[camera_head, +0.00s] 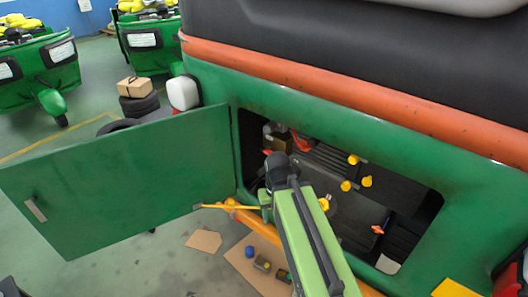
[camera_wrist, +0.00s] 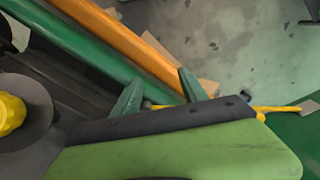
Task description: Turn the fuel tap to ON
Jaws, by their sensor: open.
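The engine bay (camera_head: 405,170) of the green rickshaw is open. Inside are a small orange-red handle (camera_head: 378,229) at the lower right, a red-orange part (camera_head: 302,143) at the upper left and several yellow knobs (camera_head: 346,185). I cannot tell which is the fuel tap, and no ON mark is readable. My arm crosses the opening's lower left edge. In the wrist view, my gripper (camera_wrist: 158,92) has its two green fingers apart and empty, over the orange and green body edge. A yellow knob (camera_wrist: 10,113) shows at the left there, away from the fingers.
The green door (camera_head: 120,180) stands swung open at the left. Cardboard (camera_head: 204,240) and small parts lie on the floor. Other green rickshaws (camera_head: 40,70) stand behind.

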